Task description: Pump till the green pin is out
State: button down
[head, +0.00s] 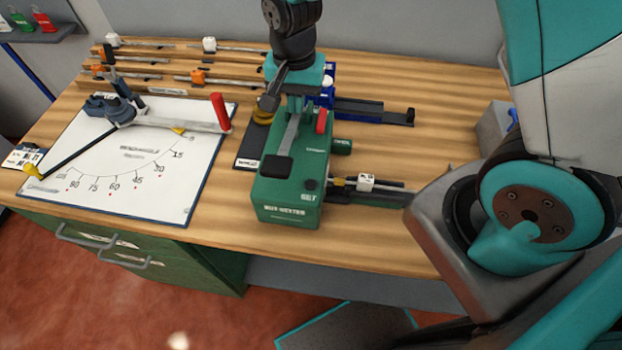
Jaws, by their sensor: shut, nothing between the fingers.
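The green dispenser (290,208) stands on the middle of the bench, with a grey lever ending in a black pad (277,167) along its top. A red handle (321,121) stands at its back right. A short green cylinder (342,147) sticks out of its right side; I cannot tell whether this is the green pin. My gripper (270,103) hangs at the back of the dispenser, near the far end of the lever. It is shut and empty. Whether it touches the lever cannot be told. No pin is clearly seen outside the dispenser.
A rail with a white block (366,182) runs right from the dispenser. A blue and black slide (372,111) lies behind it. A white angle board (120,170) with a red-handled arm (221,112) lies at left. Several rods on wooden rails line the back left.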

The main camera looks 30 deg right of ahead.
jog(key=shift+s+f+b, duration=0.2)
jog(key=shift+f+b, duration=0.3)
jog(key=shift+f, duration=0.25)
jog(key=shift+s+f+b, duration=0.2)
jog(key=shift+f+b, duration=0.25)
jog(key=shift+f, duration=0.25)
jog(key=shift+s+r, duration=0.1)
jog(key=shift+s, duration=0.05)
jog(key=shift+w+r+p, duration=0.4)
jog(key=shift+r+p, duration=0.25)
jog(key=shift+p, duration=0.2)
jog(key=shift+w+r+p, duration=0.1)
jog(key=shift+r+p, duration=0.45)
jog(key=shift+r, duration=0.25)
